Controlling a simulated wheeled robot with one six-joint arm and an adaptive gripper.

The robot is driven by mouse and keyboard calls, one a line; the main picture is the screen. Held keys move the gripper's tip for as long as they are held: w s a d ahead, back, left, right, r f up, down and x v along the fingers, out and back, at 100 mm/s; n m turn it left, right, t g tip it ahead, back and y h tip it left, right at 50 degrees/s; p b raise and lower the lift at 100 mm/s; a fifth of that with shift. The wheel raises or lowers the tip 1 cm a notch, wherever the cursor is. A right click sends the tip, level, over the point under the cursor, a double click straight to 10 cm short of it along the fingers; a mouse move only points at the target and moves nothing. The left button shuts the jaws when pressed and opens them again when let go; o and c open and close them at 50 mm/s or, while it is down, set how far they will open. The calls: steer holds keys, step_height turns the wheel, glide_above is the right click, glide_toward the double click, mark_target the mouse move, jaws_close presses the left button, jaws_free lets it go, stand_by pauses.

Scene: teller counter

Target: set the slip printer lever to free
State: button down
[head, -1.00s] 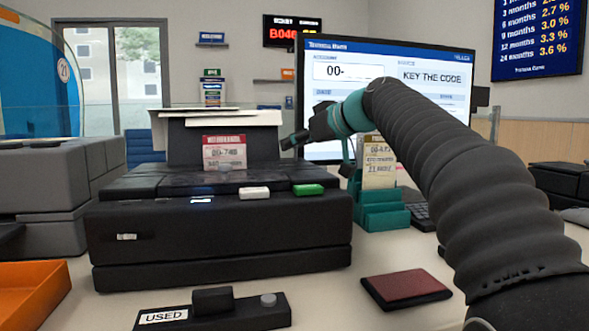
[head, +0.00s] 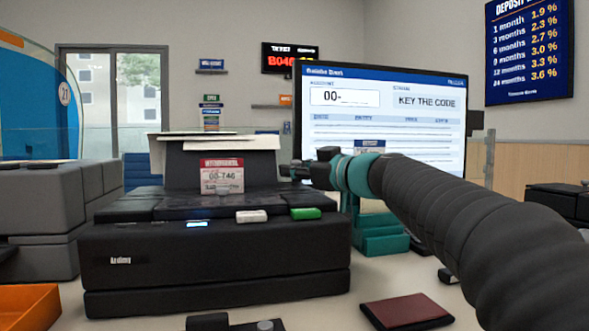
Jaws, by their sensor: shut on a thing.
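The slip printer (head: 215,262) is a wide black machine on the counter, left of centre. A slip with a red header (head: 221,176) stands upright at its back. A white key (head: 251,216) and a green key (head: 305,213) sit on its top front edge. My gripper (head: 298,171) is at the printer's rear right, its dark fingers pointing left. It is shut on a small dark piece that looks like the printer lever. The fingers and dark background hide most of that piece, so I cannot read its setting.
A monitor (head: 425,110) stands behind my arm. A teal holder (head: 380,235) stands right of the printer. A dark red pad (head: 407,311) lies on the counter in front. An orange tray (head: 28,303) is at the lower left, and a grey machine (head: 40,215) stands at the left.

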steer(key=shift+f, duration=0.1)
steer(key=c, duration=1)
jaws_free()
steer(key=shift+o, duration=0.2)
steer(key=shift+s+d, duration=0.1)
steer(key=v, duration=1.1)
steer(key=shift+s+d, duration=0.25)
steer(key=shift+s, duration=0.05)
